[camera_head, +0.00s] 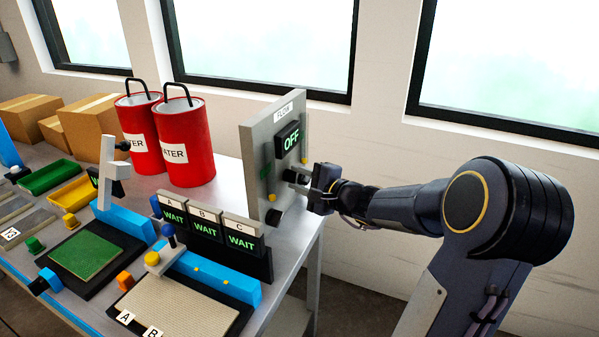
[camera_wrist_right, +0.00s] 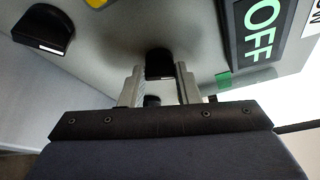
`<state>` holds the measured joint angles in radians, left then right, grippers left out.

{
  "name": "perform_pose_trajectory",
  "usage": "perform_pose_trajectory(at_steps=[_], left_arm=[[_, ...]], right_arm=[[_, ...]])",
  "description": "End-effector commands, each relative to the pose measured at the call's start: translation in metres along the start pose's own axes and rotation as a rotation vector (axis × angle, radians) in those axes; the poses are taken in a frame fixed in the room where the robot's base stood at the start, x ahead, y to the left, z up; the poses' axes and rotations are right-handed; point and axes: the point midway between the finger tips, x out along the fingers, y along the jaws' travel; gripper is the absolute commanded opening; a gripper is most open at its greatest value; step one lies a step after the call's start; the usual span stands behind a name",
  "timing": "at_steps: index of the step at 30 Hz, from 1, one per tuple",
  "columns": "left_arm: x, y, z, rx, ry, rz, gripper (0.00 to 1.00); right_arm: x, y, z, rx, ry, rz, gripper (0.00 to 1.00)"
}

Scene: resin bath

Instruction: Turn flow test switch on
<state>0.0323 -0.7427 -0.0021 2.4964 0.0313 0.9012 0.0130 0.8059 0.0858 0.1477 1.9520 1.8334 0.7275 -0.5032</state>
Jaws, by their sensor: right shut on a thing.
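The grey flow panel (camera_head: 257,140) stands upright at the right end of the table, labelled FLOW. Its display (camera_head: 291,140) reads OFF in green, and this display also shows in the right wrist view (camera_wrist_right: 262,28). My right gripper (camera_head: 300,178) reaches the panel's face from the right. In the right wrist view its two fingers (camera_wrist_right: 158,85) are shut on a black switch knob (camera_wrist_right: 159,62) on the panel. A second black knob (camera_wrist_right: 44,30) sits apart on the panel, untouched. My left gripper is not in view.
Two red WATER canisters (camera_head: 183,140) stand behind the panel's left side. Three WAIT displays (camera_head: 205,232), a blue rail (camera_head: 215,280) and a beige mat (camera_head: 175,308) lie to the left. Cardboard boxes (camera_head: 92,125) stand farther back. Free room lies right of the table.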

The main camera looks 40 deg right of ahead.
Motion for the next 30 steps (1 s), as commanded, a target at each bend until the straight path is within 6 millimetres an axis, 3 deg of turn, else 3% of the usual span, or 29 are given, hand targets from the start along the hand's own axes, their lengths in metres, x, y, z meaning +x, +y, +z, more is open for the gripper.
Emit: perform_pose_trajectory(at_steps=[1, 30], left_arm=[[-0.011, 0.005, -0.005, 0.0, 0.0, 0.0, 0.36], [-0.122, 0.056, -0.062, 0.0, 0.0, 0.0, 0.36]], right_arm=[[-0.001, -0.006, 0.003, 0.04, -0.001, 0.02, 0.06], [0.0, -0.011, -0.002, 0.873, 0.002, 0.366, 0.06]])
